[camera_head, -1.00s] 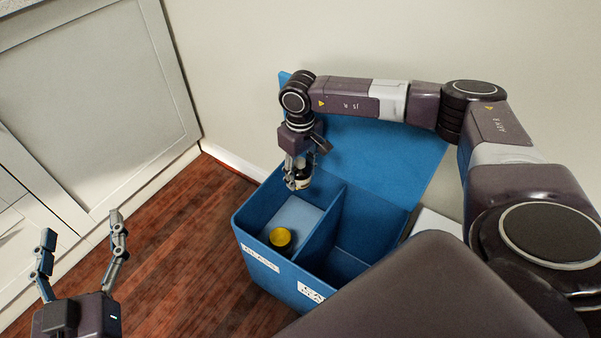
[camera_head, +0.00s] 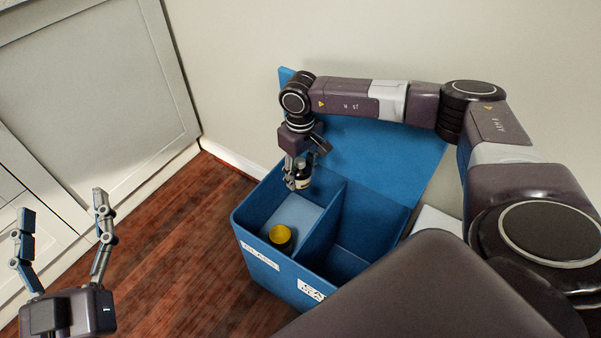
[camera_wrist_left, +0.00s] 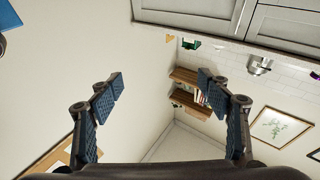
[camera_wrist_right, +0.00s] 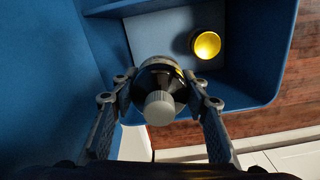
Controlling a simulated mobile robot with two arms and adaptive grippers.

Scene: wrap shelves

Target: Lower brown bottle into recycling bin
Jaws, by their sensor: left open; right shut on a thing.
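The blue recycling bin (camera_head: 247,228) stands on the floor against the wall, its lid open, with a divider making two compartments. My right gripper (camera_head: 301,178) is shut on the brown bottle (camera_head: 304,174), over the back of the left compartment. In the right wrist view the dark bottle (camera_wrist_right: 161,78) with a grey cap sits between the fingers, cap toward the camera. Its lower end is hidden there. A yellow-lidded jar (camera_head: 280,236) stands on the floor of the same compartment, toward the front, apart from the bottle. My left gripper (camera_head: 62,232) is open and empty at the far left.
The right compartment (camera_head: 350,264) looks empty. White labels (camera_head: 262,256) mark the bin's front. White cabinets (camera_head: 90,100) stand at the left, with clear wooden floor (camera_head: 195,240) between them and the bin. The wall is close behind the bin.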

